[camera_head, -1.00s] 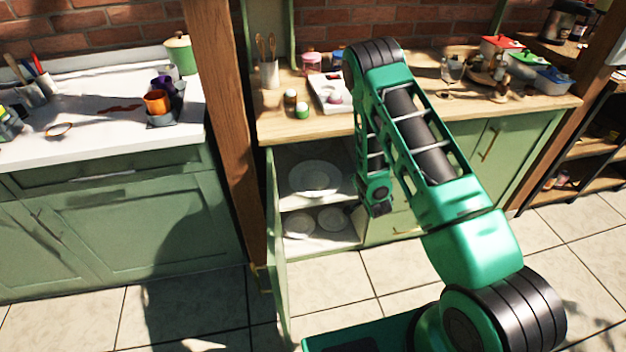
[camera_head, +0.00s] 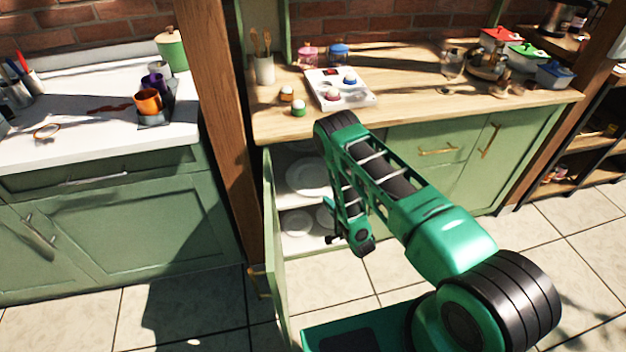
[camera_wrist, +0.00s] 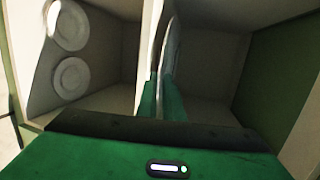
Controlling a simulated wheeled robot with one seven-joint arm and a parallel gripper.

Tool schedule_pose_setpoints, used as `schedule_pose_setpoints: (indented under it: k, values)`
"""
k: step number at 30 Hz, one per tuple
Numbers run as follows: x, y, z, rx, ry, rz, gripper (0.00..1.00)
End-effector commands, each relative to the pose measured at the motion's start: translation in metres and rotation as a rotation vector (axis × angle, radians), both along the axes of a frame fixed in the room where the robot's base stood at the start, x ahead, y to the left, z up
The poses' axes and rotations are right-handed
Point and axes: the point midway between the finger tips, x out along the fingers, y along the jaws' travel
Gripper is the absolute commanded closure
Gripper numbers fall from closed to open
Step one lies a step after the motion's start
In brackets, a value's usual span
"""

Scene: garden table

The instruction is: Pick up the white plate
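The white plate (camera_head: 303,178) lies on the upper shelf of the open green cabinet, its right part hidden by my arm. In the wrist view the plate (camera_wrist: 173,45) appears nearly edge-on, with its rim running between the two green fingers. My gripper (camera_wrist: 160,97) has its fingers close together on either side of that rim and looks shut on it. In the head view the fingers are hidden behind my arm.
Smaller plates (camera_head: 296,222) lie on the lower shelf; two show in the wrist view (camera_wrist: 70,78). The cabinet door (camera_head: 276,250) stands open at left. The wooden counter (camera_head: 400,110) above holds a white tray (camera_head: 355,97) and jars. The tiled floor in front is clear.

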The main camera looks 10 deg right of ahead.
Motion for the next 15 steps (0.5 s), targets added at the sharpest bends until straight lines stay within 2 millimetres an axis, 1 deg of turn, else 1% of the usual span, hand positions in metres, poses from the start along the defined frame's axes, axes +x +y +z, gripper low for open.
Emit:
schedule_pose_setpoints:
  k: [7, 15]
  values:
    - [0.016, 0.005, -0.004, -0.001, -0.001, 0.002, 0.93]
    - [0.050, 0.012, -0.013, -0.002, -0.002, 0.003, 0.93]
